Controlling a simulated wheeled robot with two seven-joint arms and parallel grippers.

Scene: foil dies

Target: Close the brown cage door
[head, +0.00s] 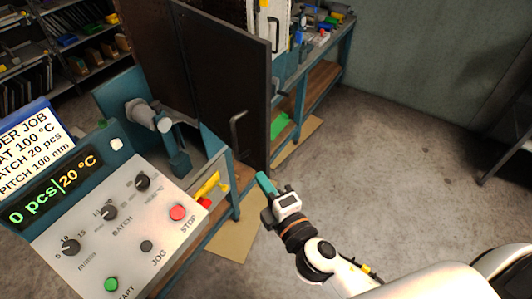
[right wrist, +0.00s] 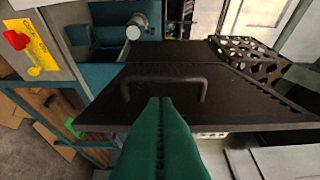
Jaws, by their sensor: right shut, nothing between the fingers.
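The brown cage door (head: 225,80) is a tall dark panel standing upright and swung out beside the teal machine. Its bar handle (head: 237,128) is on the face toward me, near the lower free edge. In the right wrist view the door (right wrist: 215,103) fills the middle, with the handle (right wrist: 164,80) just beyond my fingertips. My right gripper (head: 264,181) is shut and empty, in front of the door's lower edge; its green fingers (right wrist: 160,105) are together in the wrist view. Whether they touch the door I cannot tell. My left gripper is not in view.
A control panel (head: 125,215) with knobs and buttons stands at the left front. The machine's grey shaft (head: 148,115) sits left of the door. A perforated brown panel (right wrist: 250,58) shows behind it. A workbench (head: 318,75) stands behind; the floor (head: 390,150) at right is clear.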

